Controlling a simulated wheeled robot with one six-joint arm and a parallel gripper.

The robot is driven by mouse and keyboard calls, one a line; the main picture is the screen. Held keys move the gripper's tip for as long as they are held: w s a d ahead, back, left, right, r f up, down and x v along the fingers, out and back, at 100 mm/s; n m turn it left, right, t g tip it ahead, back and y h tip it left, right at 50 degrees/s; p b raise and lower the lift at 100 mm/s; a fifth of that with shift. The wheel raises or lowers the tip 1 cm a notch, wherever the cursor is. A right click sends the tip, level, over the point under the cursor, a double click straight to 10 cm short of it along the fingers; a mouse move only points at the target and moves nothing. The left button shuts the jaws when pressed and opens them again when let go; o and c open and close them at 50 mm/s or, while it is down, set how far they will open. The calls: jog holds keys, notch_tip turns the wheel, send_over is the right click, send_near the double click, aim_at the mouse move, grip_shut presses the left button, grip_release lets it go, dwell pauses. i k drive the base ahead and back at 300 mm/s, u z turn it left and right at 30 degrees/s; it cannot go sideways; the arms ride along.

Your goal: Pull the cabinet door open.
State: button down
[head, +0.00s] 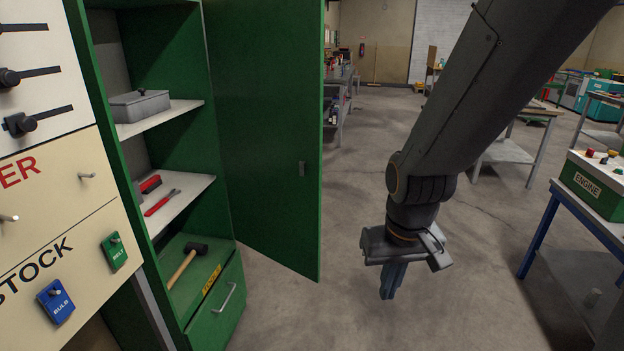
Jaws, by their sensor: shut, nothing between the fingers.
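The green cabinet (222,262) stands at the left with its interior showing. Its green door (262,130) stands wide open, swung out to the right of the shelves. A small dark handle or latch (302,169) sits near the door's right edge. My gripper (391,282) hangs pointing down, to the right of the door and apart from it. Its fingers are together and nothing shows between them.
Cabinet shelves hold a grey box (140,105), a red-handled tool (162,202) and a hammer (185,264). A drawer (220,305) is below. A blue-legged bench (538,238) with a green ENGINE box (592,185) stands right. Floor between is clear.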

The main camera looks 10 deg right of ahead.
aim_at(266, 57)
jog(key=z, duration=0.4)
jog(key=i, duration=1)
jog(key=u, duration=0.5)
